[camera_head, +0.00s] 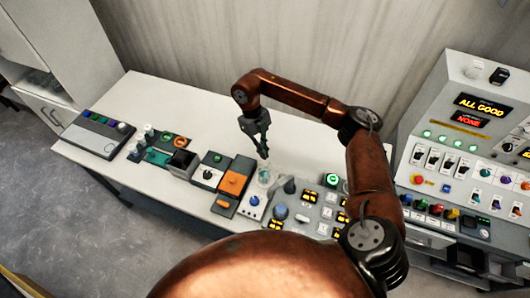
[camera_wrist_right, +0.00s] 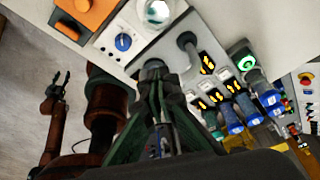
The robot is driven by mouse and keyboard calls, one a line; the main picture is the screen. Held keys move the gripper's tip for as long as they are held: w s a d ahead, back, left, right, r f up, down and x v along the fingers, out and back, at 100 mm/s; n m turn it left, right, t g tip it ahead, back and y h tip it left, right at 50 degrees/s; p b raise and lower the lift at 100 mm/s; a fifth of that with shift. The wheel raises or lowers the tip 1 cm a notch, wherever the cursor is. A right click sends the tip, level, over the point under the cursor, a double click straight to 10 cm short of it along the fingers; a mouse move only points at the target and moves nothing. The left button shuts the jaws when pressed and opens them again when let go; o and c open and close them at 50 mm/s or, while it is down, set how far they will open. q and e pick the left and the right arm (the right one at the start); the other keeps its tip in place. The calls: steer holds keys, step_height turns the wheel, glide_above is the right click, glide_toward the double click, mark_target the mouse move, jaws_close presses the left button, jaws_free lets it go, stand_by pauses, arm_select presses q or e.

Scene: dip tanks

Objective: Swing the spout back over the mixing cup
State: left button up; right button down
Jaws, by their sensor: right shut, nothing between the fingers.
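My right gripper (camera_head: 264,154) points down over the worktable in the head view, just above and beside a small clear cup (camera_head: 264,175). In the right wrist view its fingers (camera_wrist_right: 153,68) are together and empty. The clear cup (camera_wrist_right: 156,11) sits on a white unit with a blue knob, past the fingertips. A dark, round-ended grey piece (camera_wrist_right: 187,41), which may be the spout, stands to the right of the fingertips, apart from the cup. It shows as a dark cone (camera_head: 289,186) in the head view. My left gripper (camera_wrist_right: 61,78) is open, low at the left of the wrist view.
Orange-topped boxes (camera_head: 233,184) stand left of the cup. A button panel (camera_head: 309,208) with yellow displays lies to its right. A tall control console (camera_head: 460,130) stands at the right. Bare tabletop (camera_head: 185,100) is free behind the boxes.

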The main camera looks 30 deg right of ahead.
steer(key=s+d+f+p, duration=0.1)
steer(key=s+f+p, duration=0.3)
steer(key=s+f, duration=0.2)
steer(key=shift+d+f, duration=0.15)
steer(key=shift+f, duration=0.6)
steer(key=shift+d, duration=0.1)
